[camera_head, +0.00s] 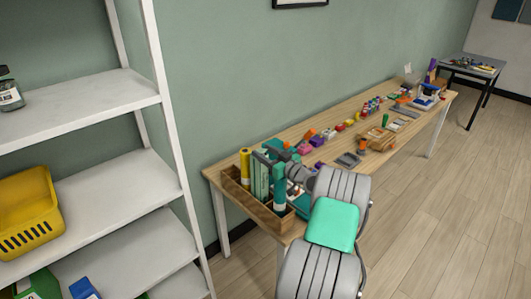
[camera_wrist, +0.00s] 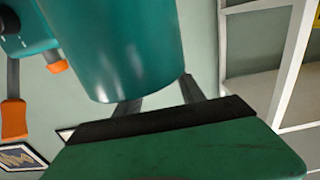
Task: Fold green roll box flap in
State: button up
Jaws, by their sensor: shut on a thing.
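A teal-green roll (camera_head: 279,187) with a pale label stands upright in the wooden crate. In the wrist view the roll (camera_wrist: 115,45) is large and close. My gripper (camera_head: 298,172) is low beside it at the crate's right end. In the wrist view my gripper's dark fingers (camera_wrist: 160,100) reach the end of the roll, shut on it; the contact is partly hidden by the roll. Long grey-green boxes (camera_head: 261,176) stand just left of the roll. I cannot make out a box flap.
The wooden crate (camera_head: 253,207) sits at the table's near end, with a yellow roll (camera_head: 245,164) in it. Many small tools and parts lie along the table (camera_head: 340,118). A white shelf (camera_head: 115,185) stands at the left, holding a yellow basket (camera_head: 27,212).

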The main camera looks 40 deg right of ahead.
jog(key=shift+c, duration=0.9)
jog(key=f+b, duration=0.1)
jog(key=b, duration=0.2)
jog(key=t+b, duration=0.1)
jog(key=b, duration=0.2)
jog(key=shift+s+f, duration=0.1)
jog(key=shift+f, duration=0.1)
jog(key=shift+r, duration=0.4)
jog(key=o, duration=1.4)
